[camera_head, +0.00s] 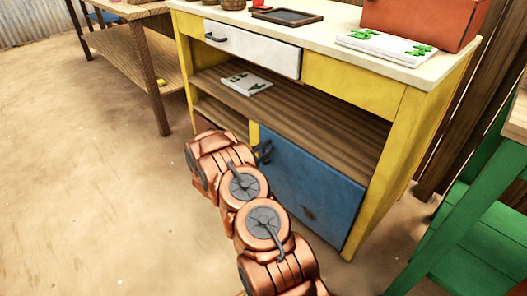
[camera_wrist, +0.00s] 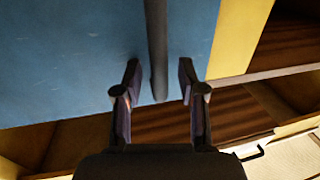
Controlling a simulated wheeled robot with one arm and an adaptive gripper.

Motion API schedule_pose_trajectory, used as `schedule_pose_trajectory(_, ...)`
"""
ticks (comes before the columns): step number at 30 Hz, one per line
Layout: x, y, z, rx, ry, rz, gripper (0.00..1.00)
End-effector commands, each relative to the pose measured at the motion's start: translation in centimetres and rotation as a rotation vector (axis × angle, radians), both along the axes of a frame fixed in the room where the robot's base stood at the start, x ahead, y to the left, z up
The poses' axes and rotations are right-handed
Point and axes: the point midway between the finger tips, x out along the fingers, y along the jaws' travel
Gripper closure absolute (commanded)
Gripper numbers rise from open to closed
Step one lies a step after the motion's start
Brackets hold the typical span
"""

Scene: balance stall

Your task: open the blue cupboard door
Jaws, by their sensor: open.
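The blue cupboard door (camera_head: 315,190) is at the lower right of the yellow counter in the head view, and it looks shut. The blue door (camera_wrist: 70,60) fills the upper left of the wrist view. Its dark bar handle (camera_wrist: 157,45) runs down the picture from the top edge. My gripper (camera_wrist: 158,66) is open, with one finger on each side of the handle's line. I see a gap on both sides, so neither finger seems to touch the bar. In the head view my copper-coloured arm hides most of the gripper and the door's left edge.
The yellow counter (camera_head: 388,180) has a white drawer (camera_head: 255,50) and an open wooden shelf (camera_head: 300,110) with a white booklet (camera_head: 245,84). A green stool (camera_head: 470,225) stands close at the right. A wooden table (camera_head: 130,50) is at the back left. The floor in front is clear.

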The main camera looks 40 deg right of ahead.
Motion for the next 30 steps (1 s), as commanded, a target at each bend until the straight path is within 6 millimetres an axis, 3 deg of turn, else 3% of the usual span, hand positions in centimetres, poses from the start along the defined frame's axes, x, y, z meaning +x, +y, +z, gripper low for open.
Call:
schedule_pose_trajectory(5, 0.0, 0.01, 0.0, 0.0, 0.0, 0.0, 0.6)
schedule_pose_trajectory(17, -0.01, 0.03, 0.0, 0.0, 0.0, 0.0, 1.0)
schedule_pose_trajectory(30, 0.01, 0.04, 0.0, 0.0, 0.0, 0.001, 1.0)
